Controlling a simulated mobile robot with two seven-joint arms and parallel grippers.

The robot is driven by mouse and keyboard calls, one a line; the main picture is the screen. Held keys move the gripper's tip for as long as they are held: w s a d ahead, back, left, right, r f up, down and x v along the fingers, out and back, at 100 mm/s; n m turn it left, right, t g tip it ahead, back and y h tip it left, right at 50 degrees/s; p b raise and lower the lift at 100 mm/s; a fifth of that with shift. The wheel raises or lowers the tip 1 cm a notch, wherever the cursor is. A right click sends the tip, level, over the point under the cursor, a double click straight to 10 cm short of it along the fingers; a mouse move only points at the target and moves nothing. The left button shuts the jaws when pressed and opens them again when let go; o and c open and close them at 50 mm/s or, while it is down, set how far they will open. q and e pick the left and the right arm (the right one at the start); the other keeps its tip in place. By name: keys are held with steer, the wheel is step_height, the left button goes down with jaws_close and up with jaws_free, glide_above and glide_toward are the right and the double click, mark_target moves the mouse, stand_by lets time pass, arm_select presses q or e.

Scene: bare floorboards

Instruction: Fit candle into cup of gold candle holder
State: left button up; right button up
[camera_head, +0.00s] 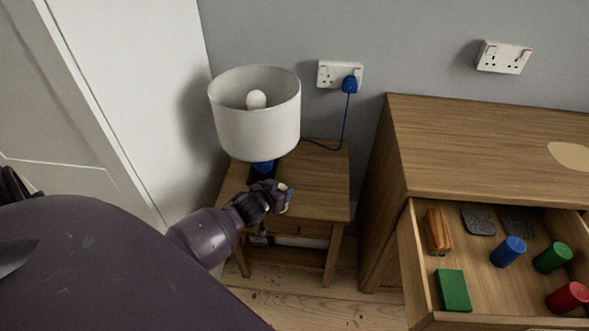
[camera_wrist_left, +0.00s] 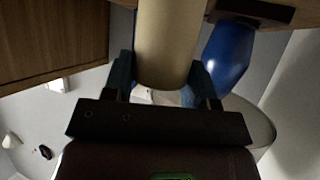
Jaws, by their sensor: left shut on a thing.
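My left gripper (camera_head: 285,200) is over the bedside table, in front of the lamp's blue base. In the left wrist view, its fingers (camera_wrist_left: 162,78) are shut on the sides of a plain pale tan cylinder, which looks like the candle (camera_wrist_left: 168,40). The candle's near end is rounded, and its other end runs out of the picture. In the head view, my gripper hides most of it. I cannot make out a gold candle holder in either view. My right gripper is not in view.
The white-shaded lamp (camera_head: 255,128) stands at the back left of the bedside table (camera_head: 322,172). Its cord runs to a wall socket (camera_head: 328,74). The table's right side is clear.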

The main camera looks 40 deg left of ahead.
arm_select(q)
steer(key=w, duration=0.2)
steer(key=w+a, duration=0.1)
steer(key=w, duration=0.1)
steer(key=shift+w+f+b, duration=0.15)
steer(key=shift+w+b, duration=0.1)
steer(key=shift+b, duration=0.1)
steer(key=shift+w, duration=0.45)
steer(key=w, duration=0.2)
steer(key=w+b, duration=0.1)
steer(key=w, duration=0.1)
steer(key=shift+a, duration=0.4)
steer(key=shift+s+f, duration=0.15)
steer(key=shift+f, duration=0.15)
steer(key=shift+r, duration=0.2)
steer(key=shift+f, duration=0.25)
steer(key=o, duration=0.9)
steer(key=shift+o, duration=0.4)
